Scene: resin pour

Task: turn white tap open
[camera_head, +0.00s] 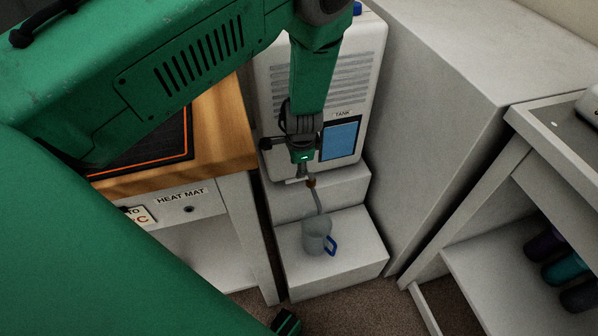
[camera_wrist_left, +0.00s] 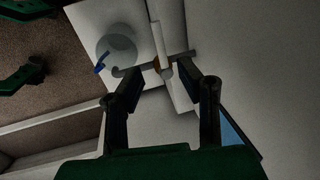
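The white tap (camera_wrist_left: 161,42) sits low on the front of the white tank unit (camera_head: 345,85), with a copper-coloured collar (camera_head: 311,183). In the head view my left gripper (camera_head: 302,171) hangs over the tap and hides most of it. In the left wrist view the gripper's two fingers (camera_wrist_left: 166,72) stand apart, one on each side of the tap's white bar; I cannot tell whether either touches it. A grey curved spout (camera_head: 318,200) runs from the collar down toward a grey mug (camera_head: 315,232) with a blue handle.
The mug stands on a white step (camera_head: 350,262) below the tank. A wooden-topped bench (camera_head: 222,125) with a heat mat (camera_head: 150,140) is on the left. A tall white cabinet (camera_head: 430,130) and a shelf with dark bottles (camera_head: 565,268) are on the right.

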